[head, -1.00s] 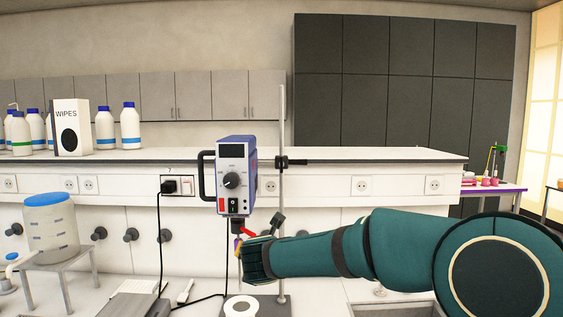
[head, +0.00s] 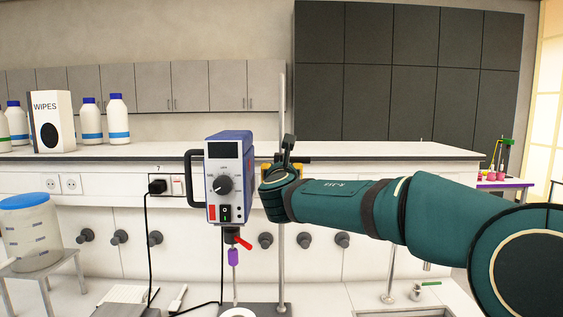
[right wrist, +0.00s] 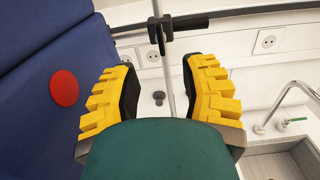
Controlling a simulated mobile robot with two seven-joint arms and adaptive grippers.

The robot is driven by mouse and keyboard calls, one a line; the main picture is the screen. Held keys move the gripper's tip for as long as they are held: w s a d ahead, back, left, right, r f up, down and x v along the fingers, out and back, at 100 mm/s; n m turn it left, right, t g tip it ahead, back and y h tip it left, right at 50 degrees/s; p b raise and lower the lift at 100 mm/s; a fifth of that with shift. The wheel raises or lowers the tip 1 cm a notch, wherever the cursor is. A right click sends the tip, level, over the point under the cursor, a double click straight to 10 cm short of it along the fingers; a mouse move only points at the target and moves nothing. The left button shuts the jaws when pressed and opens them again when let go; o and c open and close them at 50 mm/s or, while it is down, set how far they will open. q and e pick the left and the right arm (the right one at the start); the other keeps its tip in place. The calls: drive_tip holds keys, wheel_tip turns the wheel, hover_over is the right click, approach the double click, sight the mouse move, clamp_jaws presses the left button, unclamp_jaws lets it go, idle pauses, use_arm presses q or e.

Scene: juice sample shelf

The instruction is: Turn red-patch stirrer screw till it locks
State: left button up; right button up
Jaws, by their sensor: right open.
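The stirrer (head: 231,170) is a blue and grey box with a dial, held on a vertical metal rod (head: 282,110). In the right wrist view, a round red patch (right wrist: 65,88) shows on the stirrer's blue side. A black clamp screw with a bar handle (right wrist: 180,24) sits at the rod, beyond my fingertips. In the head view my gripper hides most of that spot. My right gripper (head: 276,180) is just right of the stirrer; in the wrist view its yellow fingers (right wrist: 162,68) are apart, with the rod between them and nothing gripped. My left gripper is out of view.
Below the stirrer hang a red lever (head: 243,242) and a purple piece (head: 233,257) on the shaft. A black power cable (head: 147,235) hangs at left. A lidded tank (head: 30,235) stands far left. A sink and tap (head: 390,285) lie at right.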

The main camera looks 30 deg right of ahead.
sight(282, 160)
drive_tip(key=p+x, duration=0.2)
drive_tip(key=x, duration=0.9)
drive_tip(key=shift+w, duration=0.1)
clamp_jaws()
